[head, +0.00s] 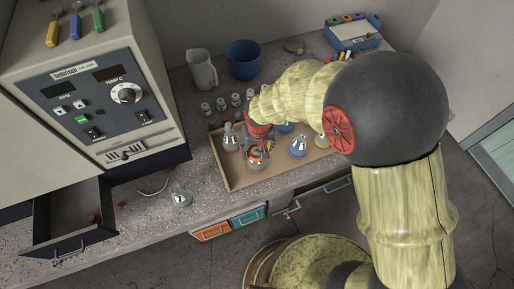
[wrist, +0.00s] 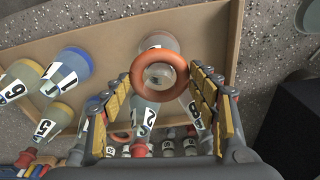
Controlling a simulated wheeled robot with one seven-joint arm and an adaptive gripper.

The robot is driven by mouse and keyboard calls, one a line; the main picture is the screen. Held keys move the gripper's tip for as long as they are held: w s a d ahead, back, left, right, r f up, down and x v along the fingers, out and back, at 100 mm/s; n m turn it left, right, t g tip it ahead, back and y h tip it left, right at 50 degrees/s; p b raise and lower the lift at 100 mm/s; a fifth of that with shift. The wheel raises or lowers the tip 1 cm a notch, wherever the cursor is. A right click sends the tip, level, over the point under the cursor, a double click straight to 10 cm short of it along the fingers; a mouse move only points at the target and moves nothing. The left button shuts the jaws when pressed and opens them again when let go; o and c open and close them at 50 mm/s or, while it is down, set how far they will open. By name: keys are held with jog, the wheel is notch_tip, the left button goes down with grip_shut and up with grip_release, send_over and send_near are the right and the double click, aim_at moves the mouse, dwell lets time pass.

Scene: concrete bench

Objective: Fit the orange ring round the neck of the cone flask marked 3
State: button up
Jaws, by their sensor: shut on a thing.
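My gripper (wrist: 156,108) is shut on the orange ring (wrist: 136,76), which sits between its padded fingers, tilted toward the camera. In the head view my gripper (head: 258,140) is low over the tray's left part. Flasks marked 1 (wrist: 68,72), 9 (wrist: 18,84) and 5 (wrist: 50,122) stand to the left. I cannot make out a flask marked 3. A clear flask (head: 181,196) stands outside the tray; its number is too small to read.
The flasks stand close together in a shallow brown tray (head: 226,176). Several small jars (head: 221,104), a jug (head: 201,70) and a blue cup (head: 243,60) are behind. An oven-like unit (head: 105,95) and an open drawer (head: 72,235) are at left. Bench around the clear flask is mostly free.

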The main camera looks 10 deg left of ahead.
jog(key=shift+f+b, duration=0.5)
jog(key=shift+f, duration=0.5)
jog(key=o, duration=1.4)
jog(key=shift+o, duration=1.1)
jog(key=shift+o, duration=1.2)
jog(key=shift+r, duration=0.15)
jog(key=shift+r+p, duration=3)
jog(key=shift+r, duration=1)
